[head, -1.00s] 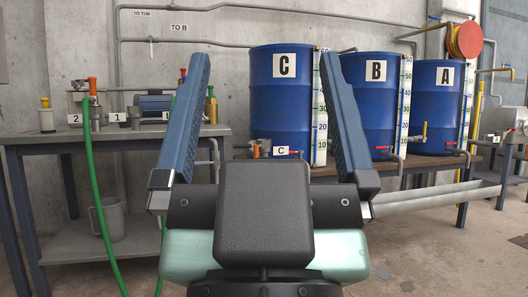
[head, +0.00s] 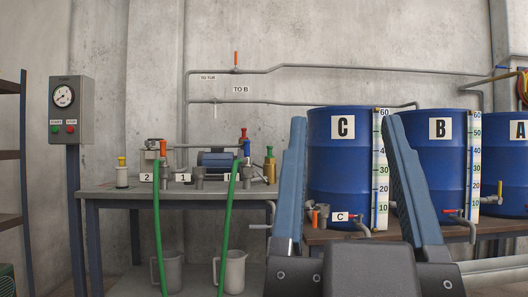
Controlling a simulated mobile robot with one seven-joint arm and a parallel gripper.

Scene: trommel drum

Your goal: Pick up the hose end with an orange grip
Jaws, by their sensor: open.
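The hose end with an orange grip (head: 163,148) stands upright at the front of the left workbench (head: 110,190), beside the number 2 label. Its green hose (head: 157,235) hangs down over the bench's front edge. A second hose end with a blue grip (head: 247,150) stands further right on the same bench, with its own green hose (head: 226,230). My gripper (head: 345,123) is open and empty, with its two blue fingers pointing up in front of barrel C. It is well to the right of the orange grip and apart from it.
Blue barrels C (head: 335,185) and B (head: 440,195) stand on a bench at the right. A pump (head: 216,160) and several coloured-handled fittings sit on the left workbench. Two grey jugs (head: 235,270) are below it. A gauge box (head: 71,110) stands at the left.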

